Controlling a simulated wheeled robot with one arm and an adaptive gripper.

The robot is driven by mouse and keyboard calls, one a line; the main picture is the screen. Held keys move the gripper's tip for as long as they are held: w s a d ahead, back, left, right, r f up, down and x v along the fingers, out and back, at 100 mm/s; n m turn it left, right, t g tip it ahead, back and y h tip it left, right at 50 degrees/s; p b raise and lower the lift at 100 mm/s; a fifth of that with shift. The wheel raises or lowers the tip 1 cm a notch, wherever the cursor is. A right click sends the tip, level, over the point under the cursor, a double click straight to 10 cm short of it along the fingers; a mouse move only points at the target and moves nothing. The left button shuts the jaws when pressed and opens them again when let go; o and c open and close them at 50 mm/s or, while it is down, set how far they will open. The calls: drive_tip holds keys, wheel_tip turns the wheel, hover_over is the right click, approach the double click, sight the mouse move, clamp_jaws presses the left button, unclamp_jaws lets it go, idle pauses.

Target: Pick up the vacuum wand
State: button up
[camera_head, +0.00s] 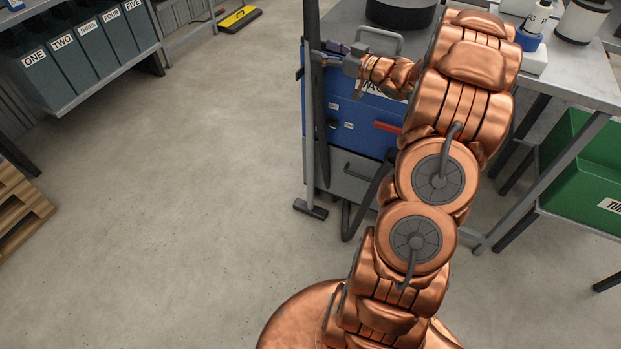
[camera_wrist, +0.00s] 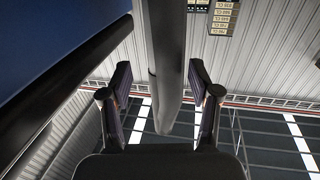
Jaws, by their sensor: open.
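The vacuum wand (camera_head: 318,125) is a long dark tube standing upright along the left side of a blue vacuum unit (camera_head: 362,128) in the head view. My gripper (camera_head: 328,56) is level with the upper part of the wand, right at it. In the wrist view the wand (camera_wrist: 167,45) shows as a grey tube running down between the two fingers of my gripper (camera_wrist: 160,72). The fingers are open, one on each side, with a visible gap to the tube on both sides. My arm hides part of the unit.
A dark tube (camera_wrist: 65,90) and a blue surface (camera_wrist: 50,30) lie left of my gripper in the wrist view. A grey table (camera_head: 575,80) with a green bin (camera_head: 585,165) below stands right. A shelf with several numbered bins (camera_head: 75,60) stands left. The floor between is clear.

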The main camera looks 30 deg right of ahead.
sight(310, 49)
drive_tip(key=shift+f+x, duration=0.2)
drive_tip(key=shift+x, duration=0.65)
drive_tip(key=shift+f+x, duration=0.2)
drive_tip(key=shift+x, duration=0.7)
drive_tip(key=shift+f+x, duration=0.15)
drive_tip(key=shift+x, duration=0.7)
drive_tip(key=shift+c, duration=0.2)
clamp_jaws()
